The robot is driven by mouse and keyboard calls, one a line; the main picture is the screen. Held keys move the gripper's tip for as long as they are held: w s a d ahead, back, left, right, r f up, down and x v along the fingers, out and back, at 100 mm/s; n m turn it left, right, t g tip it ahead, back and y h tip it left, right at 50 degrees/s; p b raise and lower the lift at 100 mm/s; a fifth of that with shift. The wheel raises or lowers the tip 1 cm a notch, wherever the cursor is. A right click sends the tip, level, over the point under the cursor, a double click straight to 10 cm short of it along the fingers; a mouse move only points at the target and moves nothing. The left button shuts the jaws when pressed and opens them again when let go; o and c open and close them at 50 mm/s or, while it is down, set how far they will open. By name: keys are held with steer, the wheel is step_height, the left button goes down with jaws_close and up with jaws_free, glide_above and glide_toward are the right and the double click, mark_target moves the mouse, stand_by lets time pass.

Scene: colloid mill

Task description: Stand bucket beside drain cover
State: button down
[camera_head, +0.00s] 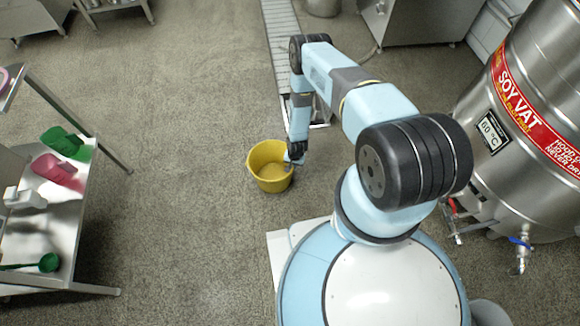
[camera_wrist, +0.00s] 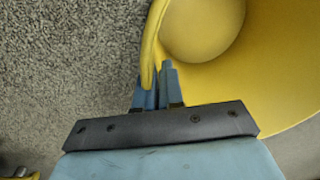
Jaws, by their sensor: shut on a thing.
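The yellow bucket (camera_head: 268,172) is upright and looks empty, on or just above the floor left of my arm; I cannot tell whether it touches the floor. My gripper (camera_head: 290,158) is at its right rim. In the wrist view, the fingers (camera_wrist: 158,84) are shut on the rim of the bucket (camera_wrist: 268,75), one finger on each side of the wall. A slatted metal drain cover (camera_head: 279,38) runs along the floor at the top middle. My arm hides part of its near end, which lies beyond and right of the bucket.
A steel vat (camera_head: 480,185) with a red label stands at the right, its tap low in front. A steel table (camera_head: 62,225) with green and pink scoops stands at the left. Steel units stand at the back. The floor (camera_head: 185,130) between table and bucket is clear.

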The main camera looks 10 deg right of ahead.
steer(key=c, duration=1.3)
jaws_free()
steer(key=shift+o, duration=0.2)
step_height(320, 180, up, 12)
steer(key=shift+s+d, duration=0.2)
steer(key=shift+d, duration=0.25)
steer(key=shift+w+r, duration=0.1)
